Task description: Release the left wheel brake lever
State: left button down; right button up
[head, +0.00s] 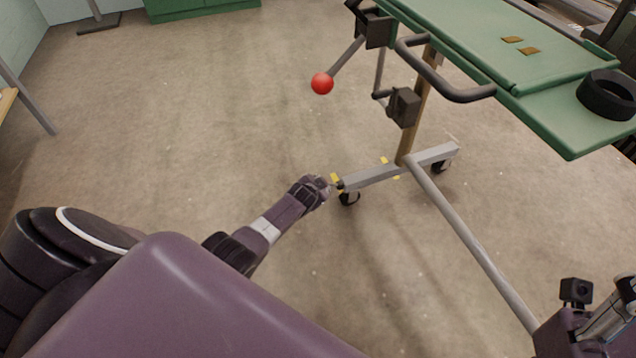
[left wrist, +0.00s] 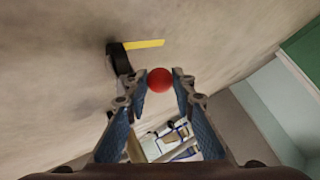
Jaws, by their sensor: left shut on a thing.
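My left gripper (head: 330,185) reaches low to the near caster (head: 349,198) at the left end of the cart's foot bar. A yellow tab (head: 336,180) shows at its fingertips. In the left wrist view, the fingers are closed on a small red knob (left wrist: 159,80), one on each side. The yellow tab (left wrist: 145,44) and a black part (left wrist: 120,58) stand beside the left finger, outside the grip. The knob is hidden by the gripper in the head view. Part of my right gripper (head: 612,315) shows at the lower right, its fingertips unclear.
The green cart top (head: 470,45) carries a black ring (head: 607,95). A larger lever with a red ball (head: 322,83) sticks out above my left gripper. A grey handle (head: 450,90) and a long foot tube (head: 475,240) are to the right. The floor on the left is clear.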

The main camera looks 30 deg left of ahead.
pick_arm(q)
jog(key=shift+w+d+r, duration=0.35)
jog(key=shift+w+r, duration=0.25)
jog(key=shift+r, duration=0.1)
jog(key=shift+w, duration=0.1)
jog(key=c, duration=1.6)
grip_release()
jog(key=shift+s+f, duration=0.15)
jog(key=shift+s, duration=0.1)
jog(key=shift+s, duration=0.1)
jog(key=shift+s+r, duration=0.35)
jog(key=shift+s, duration=0.05)
jog(key=shift+v, duration=5.4)
jog(key=shift+w+d, duration=0.1)
jog(key=shift+d, duration=0.05)
